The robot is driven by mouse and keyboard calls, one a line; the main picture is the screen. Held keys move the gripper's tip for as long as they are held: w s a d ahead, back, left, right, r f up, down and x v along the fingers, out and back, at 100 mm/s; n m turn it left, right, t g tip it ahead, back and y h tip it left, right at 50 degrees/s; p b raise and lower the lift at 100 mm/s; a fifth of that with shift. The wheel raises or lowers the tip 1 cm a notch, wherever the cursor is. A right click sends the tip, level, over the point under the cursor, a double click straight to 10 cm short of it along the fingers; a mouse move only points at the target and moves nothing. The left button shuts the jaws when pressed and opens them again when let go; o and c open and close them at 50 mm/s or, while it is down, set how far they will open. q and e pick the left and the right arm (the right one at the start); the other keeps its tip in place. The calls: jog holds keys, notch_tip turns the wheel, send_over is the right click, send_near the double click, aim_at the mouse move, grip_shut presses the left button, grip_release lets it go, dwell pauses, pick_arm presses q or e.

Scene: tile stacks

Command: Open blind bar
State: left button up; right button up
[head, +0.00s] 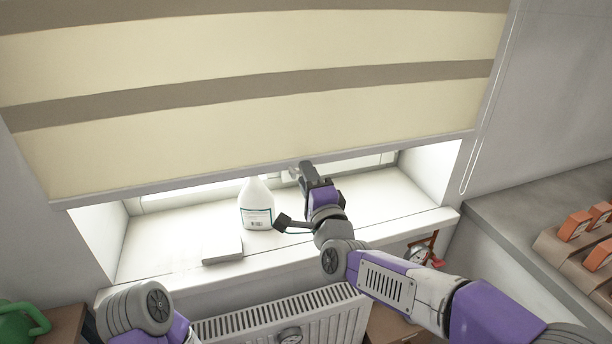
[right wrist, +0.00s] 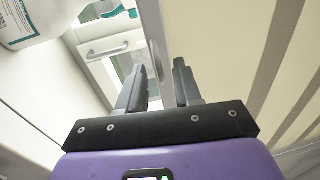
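The striped cream and brown blind (head: 270,110) hangs over the window, mostly lowered. Its pale bottom bar (head: 180,184) tilts up toward the right in the head view. My right gripper (head: 308,170) is at the bar, right of its middle. In the right wrist view the bar (right wrist: 156,45) runs down toward the gap between the fingers of my right gripper (right wrist: 160,68). The fingers are apart, one on each side of the bar's line. I cannot tell whether either touches it. My left gripper is not in view; only part of my left arm shows at the lower left.
A white spray bottle (head: 256,206) stands on the sill (head: 175,248) left of my right gripper. A flat pale box (head: 222,250) lies near the sill's front edge. A radiator (head: 280,318) is below. A cord (head: 490,110) hangs at the blind's right.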

jog(key=shift+w+a, duration=0.15)
jog(key=shift+w, duration=0.3)
jog(key=shift+c, duration=0.2)
grip_shut()
dwell(1.0)
